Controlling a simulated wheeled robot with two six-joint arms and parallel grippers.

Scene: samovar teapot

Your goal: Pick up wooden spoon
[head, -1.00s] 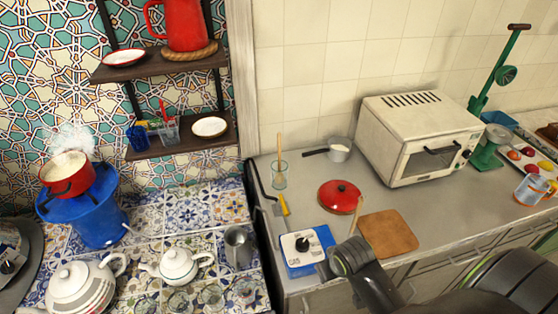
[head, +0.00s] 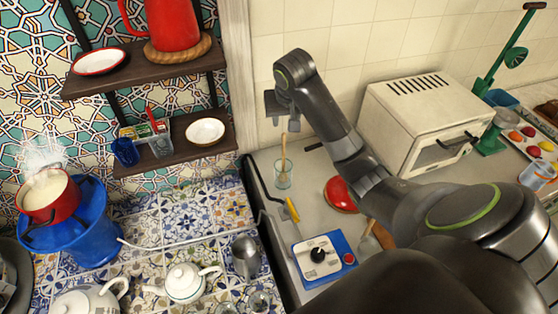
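A wooden spoon stands upright in a clear glass (head: 283,180) on the grey counter, near its left end. Only its thin wooden handle (head: 283,148) shows clearly above the rim. My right gripper (head: 282,115) is over the glass, fingers pointing down and spread apart. In the picture its fingertips are just above the top of the handle; I cannot tell the depth between them. Nothing shows between the fingers. My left gripper is not in view.
A red lid (head: 340,194) and a blue-and-white box with a black knob (head: 320,254) lie right of the glass. A toaster oven (head: 412,120) stands behind my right arm. Shelves (head: 185,150) hang at left. My arm hides much of the counter.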

